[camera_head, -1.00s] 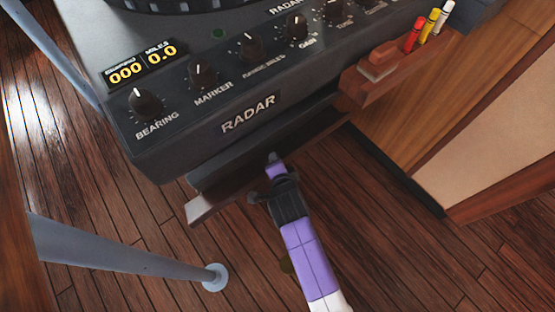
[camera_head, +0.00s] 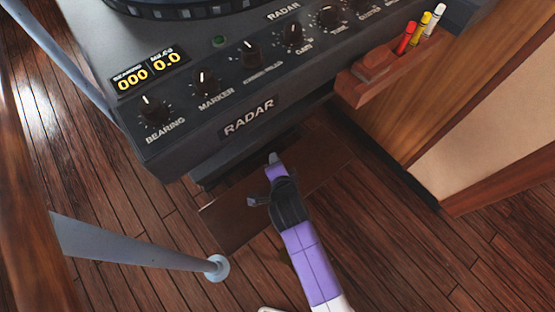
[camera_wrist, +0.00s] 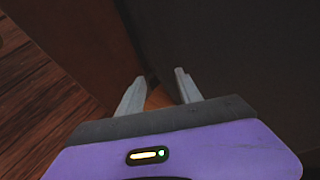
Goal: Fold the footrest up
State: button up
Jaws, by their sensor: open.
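The footrest (camera_head: 228,217) is a flat brown board under the front of the radar console, with its broad face showing in the head view. My gripper (camera_head: 272,158) reaches in below the console front, over the board's middle, and hides part of it. In the wrist view my gripper (camera_wrist: 158,84) has its two pale fingers apart with nothing held between them. A brown panel face (camera_wrist: 85,40), which looks like the footrest, lies to the left of the fingers. A dark surface (camera_wrist: 250,55) fills the right side. I cannot tell whether the fingers touch the board.
The radar console (camera_head: 250,118) overhangs my gripper. A grey post (camera_head: 140,247) with a round end stands at lower left. A wooden holder (camera_head: 375,78) with markers sits at upper right beside a wooden cabinet (camera_head: 410,120). The plank floor (camera_head: 400,240) is clear at lower right.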

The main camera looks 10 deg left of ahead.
jog(key=p+v, duration=0.4)
jog(key=v, duration=0.1)
jog(key=shift+r, duration=0.2)
dwell(0.3)
dwell(0.8)
